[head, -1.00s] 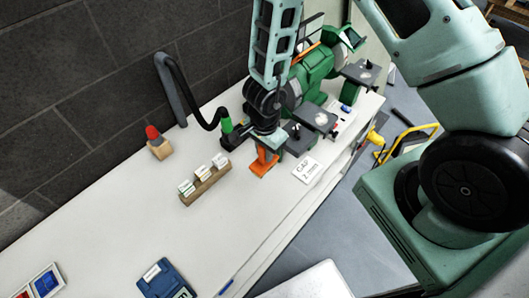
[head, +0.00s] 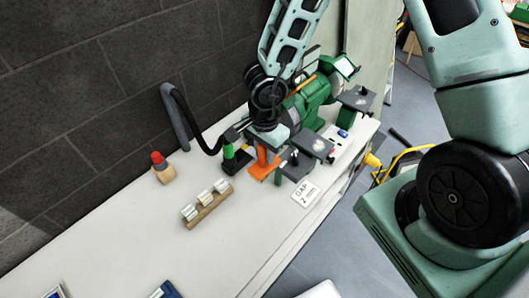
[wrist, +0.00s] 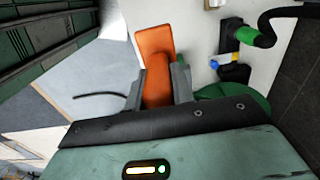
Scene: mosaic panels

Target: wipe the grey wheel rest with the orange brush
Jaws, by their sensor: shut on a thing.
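My gripper (head: 268,141) is shut on the orange brush (head: 262,165), which hangs below it over the bench, beside the green grinder (head: 312,103). In the wrist view the brush (wrist: 154,48) stands out between the two dark fingers of my gripper (wrist: 158,85). The grey wheel rest nearer to me (head: 318,146) is a flat plate just right of the brush. A second grey rest (head: 358,98) is farther back. I cannot tell whether the brush touches anything; its bristles are not clearly seen.
A black hose (head: 203,135) with a green-ended nozzle (head: 228,152) is left of the gripper. A wooden rack (head: 208,207), a red-topped wooden block (head: 162,170) and a gap card (head: 304,193) stand or lie on the white bench (head: 130,235).

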